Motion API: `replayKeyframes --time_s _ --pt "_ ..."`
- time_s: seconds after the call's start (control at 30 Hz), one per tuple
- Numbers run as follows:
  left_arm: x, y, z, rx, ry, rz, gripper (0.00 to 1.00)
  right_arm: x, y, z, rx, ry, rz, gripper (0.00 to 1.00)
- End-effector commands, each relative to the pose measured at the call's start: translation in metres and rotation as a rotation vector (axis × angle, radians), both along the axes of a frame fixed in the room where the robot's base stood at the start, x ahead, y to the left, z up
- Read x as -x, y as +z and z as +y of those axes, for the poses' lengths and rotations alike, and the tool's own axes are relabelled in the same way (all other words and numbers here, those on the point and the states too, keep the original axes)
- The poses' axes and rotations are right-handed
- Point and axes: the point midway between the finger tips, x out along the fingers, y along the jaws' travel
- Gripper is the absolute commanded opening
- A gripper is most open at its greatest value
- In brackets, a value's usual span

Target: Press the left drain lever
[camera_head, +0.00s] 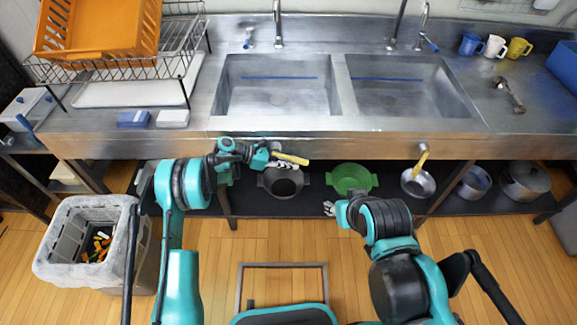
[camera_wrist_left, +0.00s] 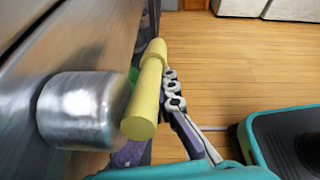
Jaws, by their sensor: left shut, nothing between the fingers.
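The left drain lever (camera_head: 292,158) is a yellow handle on the sink's front panel, below the left basin (camera_head: 280,85). In the left wrist view the yellow lever (camera_wrist_left: 147,95) is close up, with a round metal boss (camera_wrist_left: 80,110) beside it. My left gripper (camera_head: 286,165) is shut and empty, right by the lever. In the left wrist view its fingers (camera_wrist_left: 174,92) lie along the lever's right side; I cannot tell whether they touch it. My right gripper (camera_head: 329,208) is low, in front of the lower shelf, too small to read.
The right drain lever (camera_head: 422,161) slants on the panel below the right basin (camera_head: 405,85). A dark pot (camera_head: 283,183), a green pot (camera_head: 350,179) and a silver pan (camera_head: 417,184) stand on the lower shelf. A grey bin (camera_head: 65,245) with scraps stands at left.

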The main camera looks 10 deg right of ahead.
Motion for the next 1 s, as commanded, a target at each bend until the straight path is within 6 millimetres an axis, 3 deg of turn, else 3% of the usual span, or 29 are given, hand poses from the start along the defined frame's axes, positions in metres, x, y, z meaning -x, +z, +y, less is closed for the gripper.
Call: replayKeyframes --time_s 0.2,1.0 --pt "-0.0008 0.0109 -0.0085 0.078 -0.002 0.006 0.00 0.0000 0.0001 0.0000 0.000 0.000 0.000 0.40" --pt "-0.0010 0.0165 -0.0105 0.143 0.001 0.013 0.00 0.0000 0.0000 0.0000 0.000 0.000 0.000 0.40"
